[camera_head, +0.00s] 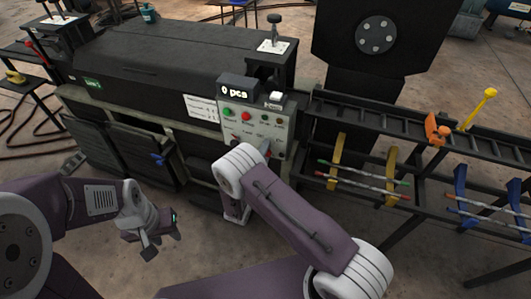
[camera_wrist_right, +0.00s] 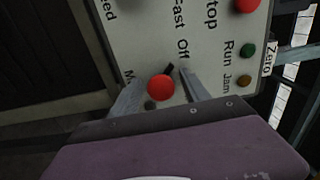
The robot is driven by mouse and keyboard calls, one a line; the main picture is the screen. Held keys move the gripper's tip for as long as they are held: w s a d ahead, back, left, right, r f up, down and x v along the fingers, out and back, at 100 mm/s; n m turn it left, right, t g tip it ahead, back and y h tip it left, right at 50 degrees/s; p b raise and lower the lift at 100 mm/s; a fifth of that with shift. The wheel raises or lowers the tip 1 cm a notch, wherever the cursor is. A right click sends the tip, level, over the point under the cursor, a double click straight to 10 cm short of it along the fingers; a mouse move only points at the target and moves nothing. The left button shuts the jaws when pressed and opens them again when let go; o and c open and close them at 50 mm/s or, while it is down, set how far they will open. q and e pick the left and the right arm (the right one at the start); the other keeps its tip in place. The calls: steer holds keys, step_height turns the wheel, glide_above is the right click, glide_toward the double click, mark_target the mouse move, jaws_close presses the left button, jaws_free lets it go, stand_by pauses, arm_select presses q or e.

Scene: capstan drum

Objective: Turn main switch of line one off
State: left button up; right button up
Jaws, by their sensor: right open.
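The pale control panel (camera_head: 256,131) is on the front of the dark machine, under a display reading "0 pcs". In the right wrist view the panel (camera_wrist_right: 215,75) fills the top, its lettering rotated: "Stop", "Run", "Jam", "Fast", "Off". A red round knob (camera_wrist_right: 161,88) sits beside a partly hidden label starting with "M"; a short dark piece (camera_wrist_right: 169,70) is just above it. My right gripper (camera_wrist_right: 162,77) is open, its fingers either side of the red knob; contact cannot be told. In the head view my arm mostly hides it. My left gripper (camera_head: 162,247) is open and empty, low at left.
A green sign (camera_head: 93,83) is on the machine's left front. A dark roller rail (camera_head: 400,120) runs right from the panel, with an orange clamp (camera_head: 437,131) and a yellow lever (camera_head: 483,107). Below it are coloured rods on yellow and blue brackets. The floor around my left gripper is clear.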

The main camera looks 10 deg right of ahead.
steer(key=p+v, duration=0.1)
steer(key=v, duration=0.8)
